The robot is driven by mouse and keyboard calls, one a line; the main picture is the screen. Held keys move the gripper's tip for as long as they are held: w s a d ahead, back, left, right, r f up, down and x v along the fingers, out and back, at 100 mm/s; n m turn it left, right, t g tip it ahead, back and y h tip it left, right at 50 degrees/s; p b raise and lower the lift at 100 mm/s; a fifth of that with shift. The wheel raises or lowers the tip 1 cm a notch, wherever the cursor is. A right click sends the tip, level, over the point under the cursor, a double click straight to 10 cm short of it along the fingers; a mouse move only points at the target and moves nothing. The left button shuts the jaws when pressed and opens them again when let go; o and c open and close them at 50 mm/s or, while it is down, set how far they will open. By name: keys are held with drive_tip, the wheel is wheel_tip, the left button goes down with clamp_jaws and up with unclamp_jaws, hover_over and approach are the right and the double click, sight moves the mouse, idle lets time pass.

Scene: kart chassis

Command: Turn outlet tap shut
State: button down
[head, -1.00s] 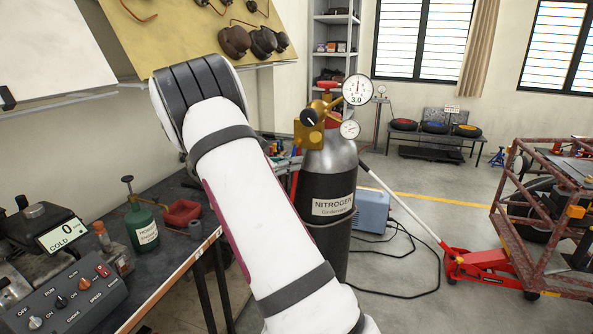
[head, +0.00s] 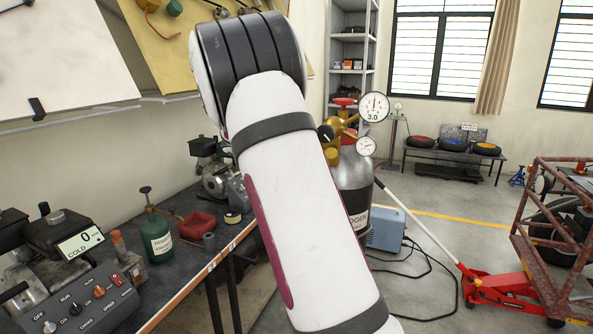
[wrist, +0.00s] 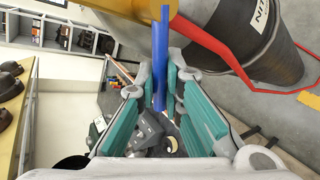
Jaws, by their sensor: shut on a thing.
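The outlet tap's blue lever (wrist: 160,50) shows in the wrist view as a narrow upright bar below a brass body (wrist: 186,30). My gripper (wrist: 163,84) has its teal-padded fingers either side of the lever, closed on it near their tips. In the head view the brass regulator (head: 334,150), with its black knob and two round gauges, sits on top of the nitrogen cylinder (head: 352,175). The larger gauge (head: 374,106) reads 3.0. My white arm hides the gripper, the lever and much of the cylinder in that view.
A red hose (wrist: 262,88) curves beside the cylinder in the wrist view. A workbench (head: 190,262) with a green bottle (head: 156,240) stands left of my arm. A blue box (head: 386,230) and red floor jack (head: 500,290) are to the right.

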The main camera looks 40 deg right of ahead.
drive_tip(key=shift+w+r+m+t+y+b, duration=0.15)
drive_tip(key=shift+r+m+t+y+b, duration=0.5)
drive_tip(key=shift+r+m+t, duration=0.4)
drive_tip(key=c, duration=1.7)
unclamp_jaws()
drive_tip(key=shift+a, duration=0.1)
drive_tip(key=v, duration=1.2)
drive_tip(key=shift+f, duration=0.15)
